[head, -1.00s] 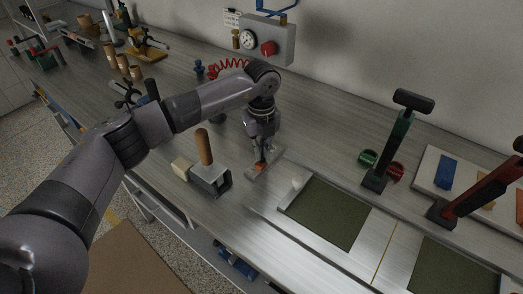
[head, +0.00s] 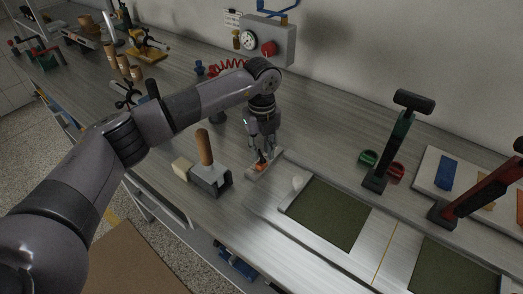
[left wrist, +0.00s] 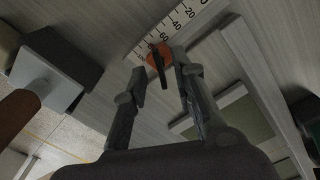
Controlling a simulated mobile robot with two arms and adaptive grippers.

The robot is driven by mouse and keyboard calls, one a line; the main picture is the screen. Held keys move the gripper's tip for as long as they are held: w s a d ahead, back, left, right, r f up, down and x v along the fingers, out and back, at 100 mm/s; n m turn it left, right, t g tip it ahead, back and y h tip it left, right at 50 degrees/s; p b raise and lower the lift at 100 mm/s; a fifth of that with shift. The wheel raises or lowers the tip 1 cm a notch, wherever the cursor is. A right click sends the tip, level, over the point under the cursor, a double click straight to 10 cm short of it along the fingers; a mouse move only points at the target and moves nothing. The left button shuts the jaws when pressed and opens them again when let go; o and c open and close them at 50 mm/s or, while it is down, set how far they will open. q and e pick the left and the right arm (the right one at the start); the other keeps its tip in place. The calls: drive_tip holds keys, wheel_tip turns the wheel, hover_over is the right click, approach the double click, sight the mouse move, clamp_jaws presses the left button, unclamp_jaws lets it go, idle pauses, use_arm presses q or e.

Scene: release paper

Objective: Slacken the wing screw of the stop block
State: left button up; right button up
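The stop block (head: 261,167) is a small orange piece on a pale scale rail (head: 254,175) on the bench. In the left wrist view the orange block (left wrist: 164,53) sits on the numbered scale (left wrist: 172,29). A dark, flat bar, seemingly the wing screw (left wrist: 157,66), stands out from it toward the camera. My left gripper (head: 263,156) is just above the block and points down. In the left wrist view its fingers (left wrist: 158,74) are apart, one on each side of the dark bar, with gaps visible. My right gripper is not in view.
A grey holder with a wooden handle (head: 205,148) stands left of the rail. Green-handled (head: 390,145) and red-handled (head: 478,193) levers stand further right. A gauge box (head: 266,42) hangs behind.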

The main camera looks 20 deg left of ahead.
sight(262, 154)
use_arm(q)
wheel_tip(262, 154, up, 11)
drive_tip(key=shift+r, duration=0.15)
drive_tip(key=shift+o, duration=0.4)
drive_tip(key=shift+o, duration=0.7)
drive_tip(key=shift+r, duration=0.1)
drive_tip(key=shift+o, duration=0.6)
drive_tip(key=shift+r+m+p, duration=0.25)
drive_tip(key=shift+m+p, duration=0.15)
drive_tip(key=shift+m, duration=0.2)
drive_tip(key=o, duration=0.5)
wheel_tip(262, 154, up, 3)
drive_tip(key=m+p, duration=0.3)
drive_tip(key=m, duration=0.6)
drive_tip(key=shift+d+p, duration=0.1)
drive_tip(key=shift+p, duration=0.2)
drive_tip(key=shift+c, duration=0.2)
wheel_tip(262, 154, down, 16)
drive_tip(key=m+p, duration=0.6)
drive_tip(key=m, duration=0.1)
drive_tip(key=shift+r+m+p, duration=0.1)
drive_tip(key=shift+m+p, duration=0.2)
drive_tip(key=shift+m, duration=0.1)
